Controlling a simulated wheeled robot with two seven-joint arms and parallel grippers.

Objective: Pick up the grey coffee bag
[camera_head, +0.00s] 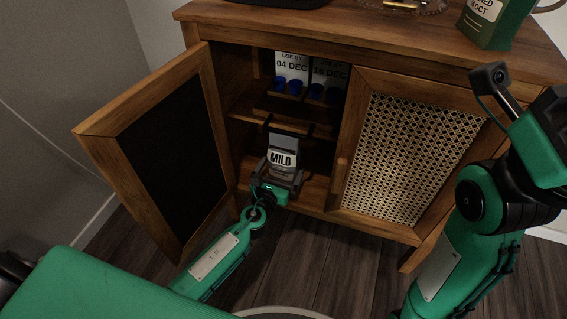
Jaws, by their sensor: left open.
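The grey coffee bag (283,142) stands upright inside the cabinet on its lower shelf, with a white label reading MILD. My left gripper (279,172) reaches in through the open left door and is open at the front of the bag, its fingers pointing inward at the bag's lower part. The lower part of the bag is hidden by the gripper. I cannot tell whether the fingers touch the bag. My right arm is at the right of the view; its gripper does not show.
The open left door (172,155) stands left of my left arm. The cane door (420,150) covers the right side. On the upper shelf (270,126) are dated cards and blue items (294,87). A green container (495,22) stands on the cabinet top (380,38).

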